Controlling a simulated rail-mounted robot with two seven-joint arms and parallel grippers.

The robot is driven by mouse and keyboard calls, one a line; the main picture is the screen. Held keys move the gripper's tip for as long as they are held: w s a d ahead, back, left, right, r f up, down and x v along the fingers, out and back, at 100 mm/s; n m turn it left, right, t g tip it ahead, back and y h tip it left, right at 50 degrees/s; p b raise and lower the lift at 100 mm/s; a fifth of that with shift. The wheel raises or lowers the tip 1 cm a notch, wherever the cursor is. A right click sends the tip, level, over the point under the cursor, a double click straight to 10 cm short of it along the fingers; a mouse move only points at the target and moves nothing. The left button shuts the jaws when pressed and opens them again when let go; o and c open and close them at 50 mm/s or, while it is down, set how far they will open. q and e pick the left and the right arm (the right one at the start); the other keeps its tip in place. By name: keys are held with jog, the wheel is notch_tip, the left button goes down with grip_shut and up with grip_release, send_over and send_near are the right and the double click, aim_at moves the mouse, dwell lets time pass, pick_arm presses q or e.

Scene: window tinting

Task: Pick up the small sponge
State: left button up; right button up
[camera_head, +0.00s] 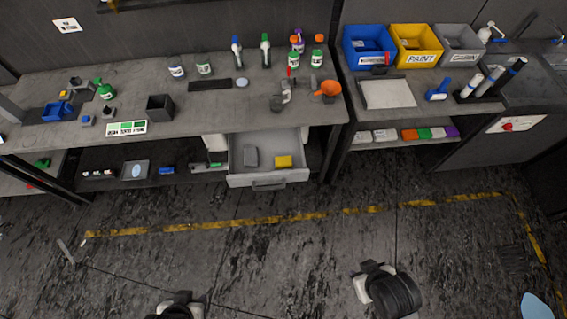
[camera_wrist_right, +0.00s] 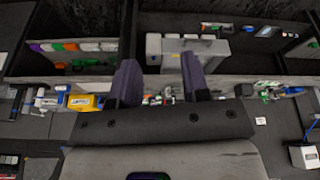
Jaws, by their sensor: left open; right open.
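In the right wrist view the drawer (camera_wrist_right: 190,46) shows beyond my fingers, and I cannot make out the sponge there. My right gripper (camera_wrist_right: 158,82) is open, its two fingers apart with nothing between them, away from the drawer. My left gripper (camera_head: 181,304) is low at the bottom edge of the head view, well in front of the drawer; its fingertips are hard to make out.
The workbench (camera_head: 215,109) above the drawer holds spray bottles, a black box (camera_head: 160,108) and tools. Blue (camera_head: 369,46), yellow (camera_head: 415,46) and grey bins stand on the right bench. Lower shelves flank the drawer. The floor before it is clear, crossed by a yellow line (camera_head: 230,224).

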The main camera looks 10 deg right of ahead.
jog(key=shift+o, duration=0.2)
jog(key=o, duration=0.6)
jog(key=shift+d, duration=0.1)
jog(key=o, duration=0.4)
